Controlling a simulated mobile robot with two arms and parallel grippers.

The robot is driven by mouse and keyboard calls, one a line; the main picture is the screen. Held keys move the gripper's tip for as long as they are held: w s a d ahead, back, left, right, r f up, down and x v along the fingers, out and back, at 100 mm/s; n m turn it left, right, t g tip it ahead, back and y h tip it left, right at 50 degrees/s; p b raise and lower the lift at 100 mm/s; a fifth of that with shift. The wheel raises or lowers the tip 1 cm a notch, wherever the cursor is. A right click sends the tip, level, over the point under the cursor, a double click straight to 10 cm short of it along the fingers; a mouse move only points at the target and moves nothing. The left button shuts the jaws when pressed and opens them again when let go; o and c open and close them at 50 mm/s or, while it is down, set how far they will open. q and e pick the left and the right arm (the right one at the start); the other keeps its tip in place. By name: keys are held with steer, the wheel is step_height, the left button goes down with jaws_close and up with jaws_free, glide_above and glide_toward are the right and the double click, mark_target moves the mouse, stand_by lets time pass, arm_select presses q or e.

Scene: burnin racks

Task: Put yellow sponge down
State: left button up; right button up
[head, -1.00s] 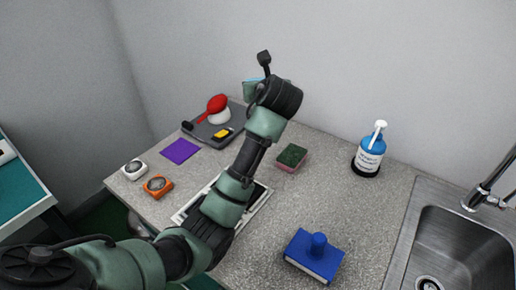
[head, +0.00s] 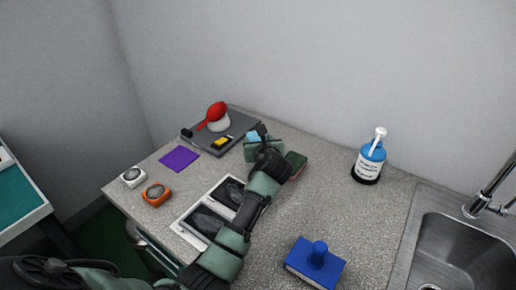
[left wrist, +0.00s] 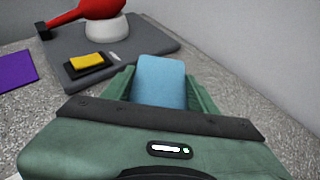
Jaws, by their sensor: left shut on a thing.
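My left gripper (head: 262,145) is shut on a light blue block (head: 256,137). In the left wrist view the block (left wrist: 159,80) stands between the two green fingers, and only its light blue face shows; no yellow shows on it. The gripper is low over the counter (head: 335,195), beside the right end of a grey tray (head: 243,120). I cannot tell whether the block touches the counter. A small yellow piece (head: 222,141) on a black base lies on the tray; it also shows in the left wrist view (left wrist: 87,61). My right gripper is not in view.
A green-and-pink sponge (head: 297,164) is just right of the gripper, partly hidden. A red-handled tool (head: 215,112) is on the tray. A purple square (head: 179,158), blue-capped bottle (head: 369,163), blue-handled block (head: 316,262) and sink (head: 455,250) are around. The counter's middle is clear.

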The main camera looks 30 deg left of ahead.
arm_select(q)
step_height(320, 180, down, 3)
steer(key=shift+r, duration=0.15)
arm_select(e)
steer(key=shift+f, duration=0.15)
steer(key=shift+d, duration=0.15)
arm_select(q)
steer(key=o, duration=1.4)
steer(key=shift+o, duration=0.2)
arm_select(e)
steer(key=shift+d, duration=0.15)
arm_select(q)
steer(key=shift+s+d+r, duration=0.1)
steer(key=v, duration=1.1)
steer(key=shift+s+d+r, duration=0.15)
steer(key=shift+s, duration=0.15)
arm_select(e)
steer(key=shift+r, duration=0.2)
